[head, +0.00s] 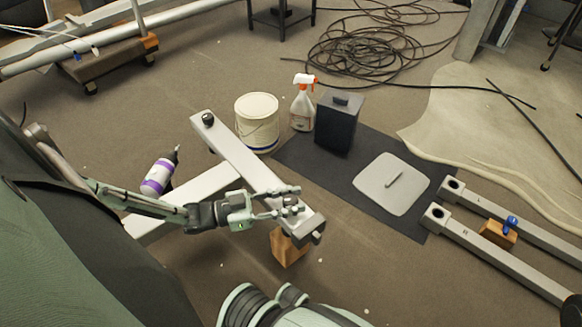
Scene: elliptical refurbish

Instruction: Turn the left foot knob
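A white floor frame (232,150) lies across the floor as a T, its crossbar running from upper left to lower right. A dark round foot knob (208,118) sits on the crossbar's far end. The near end of the crossbar, with a dark end piece (318,238), rests by a wooden block (287,248). My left gripper (292,201) is over this near end, its two fingers apart on either side of a small dark knob, which they partly hide. I cannot tell whether the fingers touch it. My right gripper is out of view.
A pale cover (392,184) lies on a dark mat (312,168). Two grey rails (500,258) lie at right. Cables (365,45) lie behind.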

